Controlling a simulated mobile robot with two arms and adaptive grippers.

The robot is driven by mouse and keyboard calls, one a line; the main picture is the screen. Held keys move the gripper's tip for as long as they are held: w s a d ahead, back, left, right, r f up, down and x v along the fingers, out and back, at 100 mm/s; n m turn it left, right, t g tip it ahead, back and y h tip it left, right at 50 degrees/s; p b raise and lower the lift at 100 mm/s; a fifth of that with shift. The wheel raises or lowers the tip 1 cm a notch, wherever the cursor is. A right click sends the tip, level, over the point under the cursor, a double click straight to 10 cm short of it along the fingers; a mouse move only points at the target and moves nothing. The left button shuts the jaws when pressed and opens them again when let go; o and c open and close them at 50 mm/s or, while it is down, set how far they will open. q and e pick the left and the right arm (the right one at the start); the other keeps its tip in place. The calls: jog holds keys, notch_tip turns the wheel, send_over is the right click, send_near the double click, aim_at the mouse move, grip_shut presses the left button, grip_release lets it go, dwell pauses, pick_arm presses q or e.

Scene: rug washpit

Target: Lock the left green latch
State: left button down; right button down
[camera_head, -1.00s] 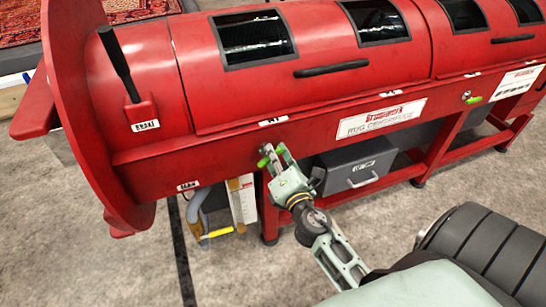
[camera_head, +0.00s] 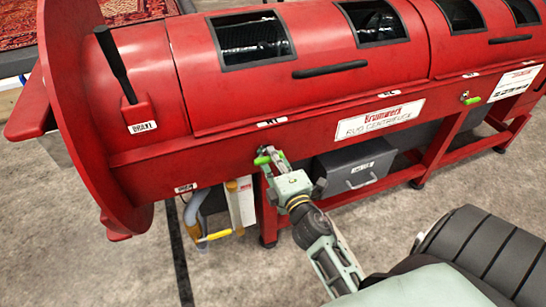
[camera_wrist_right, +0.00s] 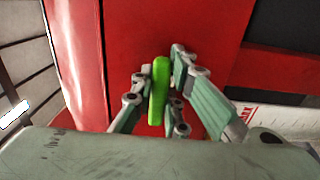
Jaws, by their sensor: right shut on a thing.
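The left green latch (camera_head: 262,160) is on the front rail of the red rug centrifuge (camera_head: 230,145), left of the nameplate. In the head view it shows as a short green lever, partly covered by my right gripper (camera_head: 272,157). In the right wrist view the green latch (camera_wrist_right: 158,92) stands nearly upright between the fingers of my right gripper (camera_wrist_right: 157,88), which is shut on it. The latch's pivot is hidden by the fingers. My left gripper is in neither view.
A second green latch (camera_head: 471,101) sits farther right on the rail. A grey drawer box (camera_head: 357,167) is under the machine, close to my right gripper. A hose with a yellow handle (camera_head: 216,236) hangs below left. The floor (camera_head: 110,270) in front is clear.

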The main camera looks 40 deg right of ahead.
jog(key=shift+f, duration=0.1)
dwell(0.3)
jog(key=c, duration=1.7)
grip_release()
jog(key=v, duration=0.7)
jog(key=shift+s, duration=0.25)
